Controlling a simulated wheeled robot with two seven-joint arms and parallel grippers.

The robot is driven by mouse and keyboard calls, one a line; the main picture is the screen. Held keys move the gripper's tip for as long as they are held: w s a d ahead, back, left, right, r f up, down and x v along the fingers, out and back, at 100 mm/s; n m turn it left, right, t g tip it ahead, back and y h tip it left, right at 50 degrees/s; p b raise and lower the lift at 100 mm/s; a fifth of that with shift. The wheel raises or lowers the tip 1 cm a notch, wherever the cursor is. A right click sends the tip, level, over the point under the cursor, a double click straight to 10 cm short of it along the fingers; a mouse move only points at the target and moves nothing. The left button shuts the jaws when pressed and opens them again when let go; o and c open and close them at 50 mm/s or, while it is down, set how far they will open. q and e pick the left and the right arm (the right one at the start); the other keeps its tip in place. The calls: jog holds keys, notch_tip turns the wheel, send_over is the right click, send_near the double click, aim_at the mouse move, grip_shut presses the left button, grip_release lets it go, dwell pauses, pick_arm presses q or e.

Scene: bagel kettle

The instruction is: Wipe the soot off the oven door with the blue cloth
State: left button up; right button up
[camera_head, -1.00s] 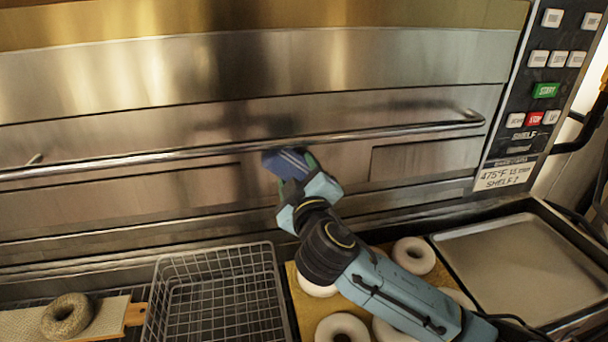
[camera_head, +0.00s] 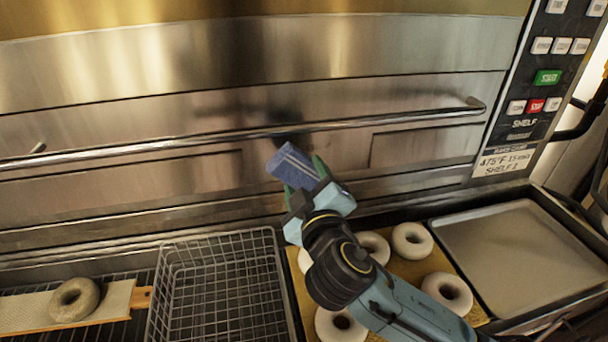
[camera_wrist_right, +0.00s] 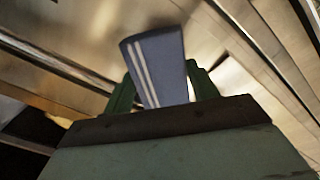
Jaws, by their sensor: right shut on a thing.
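My right gripper (camera_head: 309,184) is shut on the blue cloth (camera_head: 291,165), a folded pad with pale stripes. The cloth (camera_wrist_right: 157,66) also shows between the green fingers in the right wrist view. The oven door (camera_head: 190,182) is brushed steel with a long horizontal bar handle (camera_head: 210,138). The gripper and cloth are in front of the door, just below the handle; I cannot tell whether the cloth touches the door. A dark smudge of soot (camera_head: 290,142) shows on the door around the handle, just above the cloth. My left gripper is not in view.
Below the door are an empty wire basket (camera_head: 217,290), a board with one bagel (camera_head: 74,299) at left, several pale dough rings (camera_head: 412,239) on a yellowish board, and an empty metal tray (camera_head: 520,262) at right. A control panel (camera_head: 540,85) stands right of the door.

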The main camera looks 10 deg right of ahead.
jog(key=shift+s, duration=1.5)
jog(key=shift+w, duration=0.1)
jog(key=shift+w, duration=3.35)
jog(key=shift+w, duration=1)
